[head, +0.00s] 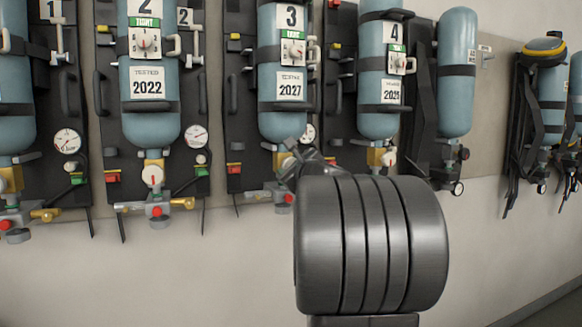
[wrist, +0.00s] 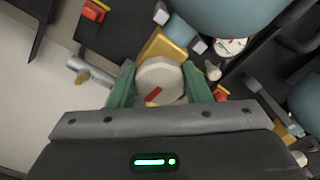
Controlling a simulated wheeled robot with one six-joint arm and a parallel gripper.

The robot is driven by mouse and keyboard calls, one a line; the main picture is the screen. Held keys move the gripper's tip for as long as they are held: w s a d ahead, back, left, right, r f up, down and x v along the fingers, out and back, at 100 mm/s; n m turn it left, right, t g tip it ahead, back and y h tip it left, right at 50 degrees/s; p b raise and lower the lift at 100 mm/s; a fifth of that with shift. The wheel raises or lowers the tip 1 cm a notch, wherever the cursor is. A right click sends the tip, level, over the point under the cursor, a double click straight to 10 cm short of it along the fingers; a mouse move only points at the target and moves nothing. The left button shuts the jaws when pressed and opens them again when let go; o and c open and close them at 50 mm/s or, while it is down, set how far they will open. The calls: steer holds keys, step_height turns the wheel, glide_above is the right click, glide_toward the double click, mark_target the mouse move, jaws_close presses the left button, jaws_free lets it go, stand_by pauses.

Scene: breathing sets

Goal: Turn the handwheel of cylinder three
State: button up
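Cylinder three (head: 283,63) is a blue-grey bottle with a "3" label and a 2027 tag, mounted on the wall rack. Its handwheel (wrist: 160,80) is a pale round knob with a red mark, below the brass valve in the wrist view. My gripper (wrist: 160,86) has a green finger on each side of the handwheel, and the wheel fills the space between them. In the head view my gripper (head: 290,165) is at the bottom of cylinder three. My dark arm hides part of this area, and the handwheel cannot be made out there.
Cylinder two (head: 150,65) is to the left, with its own pale handwheel (head: 152,175). Cylinder four (head: 379,68) is to the right, its valve close to my arm. A pressure gauge (wrist: 232,46) sits near the gripper. The wall below the racks is bare.

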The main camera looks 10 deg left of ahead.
steer(key=shift+m, duration=0.3)
